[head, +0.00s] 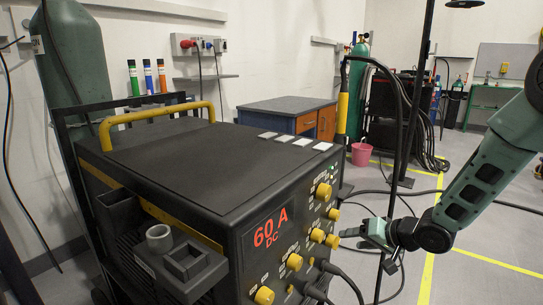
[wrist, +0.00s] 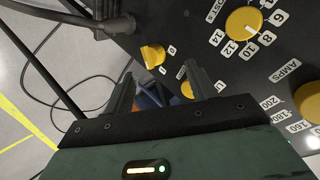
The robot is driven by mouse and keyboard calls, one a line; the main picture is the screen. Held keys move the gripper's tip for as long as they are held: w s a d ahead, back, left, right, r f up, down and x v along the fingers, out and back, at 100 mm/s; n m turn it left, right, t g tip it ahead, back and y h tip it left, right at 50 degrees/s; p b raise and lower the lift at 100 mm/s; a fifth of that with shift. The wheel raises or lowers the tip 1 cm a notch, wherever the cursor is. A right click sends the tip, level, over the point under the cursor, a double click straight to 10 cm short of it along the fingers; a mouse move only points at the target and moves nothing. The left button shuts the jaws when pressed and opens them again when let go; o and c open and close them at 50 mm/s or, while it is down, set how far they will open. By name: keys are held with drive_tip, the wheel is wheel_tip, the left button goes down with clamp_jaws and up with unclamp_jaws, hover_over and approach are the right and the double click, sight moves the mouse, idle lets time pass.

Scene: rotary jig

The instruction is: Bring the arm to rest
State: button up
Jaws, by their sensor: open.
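My arm (head: 480,185) reaches in from the right of the head view, green with dark joints. My gripper (head: 366,236) is at its end, just right of the welding machine's front panel. In the wrist view my gripper (wrist: 160,80) shows two dark fingers spread apart, with nothing held between them. The control panel (wrist: 225,65) with yellow knobs fills the upper right there. A yellow knob (wrist: 187,89) shows beyond the right finger, partly hidden by it. I cannot tell whether a finger touches the panel.
A dark upright pole (head: 408,110) stands near my arm. Yellow-lined floor (head: 428,265) lies below; a pink bucket (head: 361,154) stands behind.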

drive_tip(key=s+a+r+n+g+h, duration=0.1)
drive_tip(key=s+a+r+n+h, duration=0.1)
drive_tip(key=s+a+r, duration=0.25)
drive_tip(key=s+a+r+n+g+h, duration=0.1)
drive_tip(key=s+r+n+g+h, duration=0.1)
drive_tip(key=s, duration=0.9)
drive_tip(key=s+a+r+n+g+h, duration=0.1)
drive_tip(key=s+a+r+n+g, duration=0.15)
drive_tip(key=s, duration=0.85)
drive_tip(key=s+a+r+n+g+h, duration=0.1)
drive_tip(key=s+r+n+g+h, duration=0.15)
drive_tip(key=s, duration=0.75)
wheel_tip(320, 180, up, 18)
drive_tip(key=p, duration=1.7)
drive_tip(key=shift+f+y+p, duration=0.2)
drive_tip(key=shift+y+p, duration=0.15)
drive_tip(key=shift+y, duration=0.1)
drive_tip(key=shift+w, duration=0.1)
